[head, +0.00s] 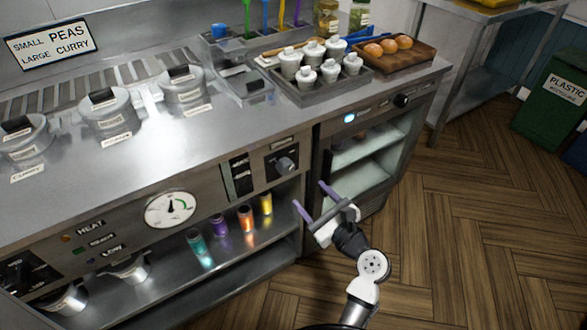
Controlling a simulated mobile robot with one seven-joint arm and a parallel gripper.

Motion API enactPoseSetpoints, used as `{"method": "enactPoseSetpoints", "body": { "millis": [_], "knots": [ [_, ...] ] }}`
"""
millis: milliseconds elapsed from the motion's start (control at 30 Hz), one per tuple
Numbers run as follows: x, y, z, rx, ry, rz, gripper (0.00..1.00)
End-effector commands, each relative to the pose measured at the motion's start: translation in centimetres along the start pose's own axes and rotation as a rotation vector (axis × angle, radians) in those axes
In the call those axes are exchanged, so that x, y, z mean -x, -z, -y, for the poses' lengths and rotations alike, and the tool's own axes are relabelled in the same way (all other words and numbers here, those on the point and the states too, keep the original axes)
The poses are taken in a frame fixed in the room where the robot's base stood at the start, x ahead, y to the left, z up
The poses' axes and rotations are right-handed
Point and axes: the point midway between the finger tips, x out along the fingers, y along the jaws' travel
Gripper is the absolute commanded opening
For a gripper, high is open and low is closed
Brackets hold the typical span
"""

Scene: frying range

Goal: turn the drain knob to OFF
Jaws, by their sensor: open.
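A grey knob (286,164) sits on a dark square plate on the counter's front panel, beside small dark label plates with lettering too small to read. It looks like the drain knob, but I cannot confirm its name or its setting. My gripper (308,193) is open and empty, its two purple fingers spread apart. In the picture it is just below and right of this knob, apart from it, in front of the open cabinet. Nothing hides the knob.
Another black knob (402,100) is on the right-hand cabinet, near a lit blue button (349,118). A round gauge (170,208) is further left. Several glowing coloured cups stand on the shelf below. The wooden floor (470,220) at right is clear.

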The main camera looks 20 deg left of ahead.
Motion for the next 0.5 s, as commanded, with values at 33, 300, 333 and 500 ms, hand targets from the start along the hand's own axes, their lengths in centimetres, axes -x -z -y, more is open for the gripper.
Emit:
{"method": "enactPoseSetpoints", "body": {
  "millis": [33,300,333,500],
  "knots": [
    [-1.2,-0.3,0.1,0.002,-0.003,0.002,0.61],
    [-6.9,-0.2,0.1,0.004,-0.003,0.001,0.61],
    [-7.4,-0.3,0.1,0.005,-0.002,0.001,0.61],
    [-9.5,-0.2,0.1,0.005,-0.001,0.001,0.61]
  ]
}}
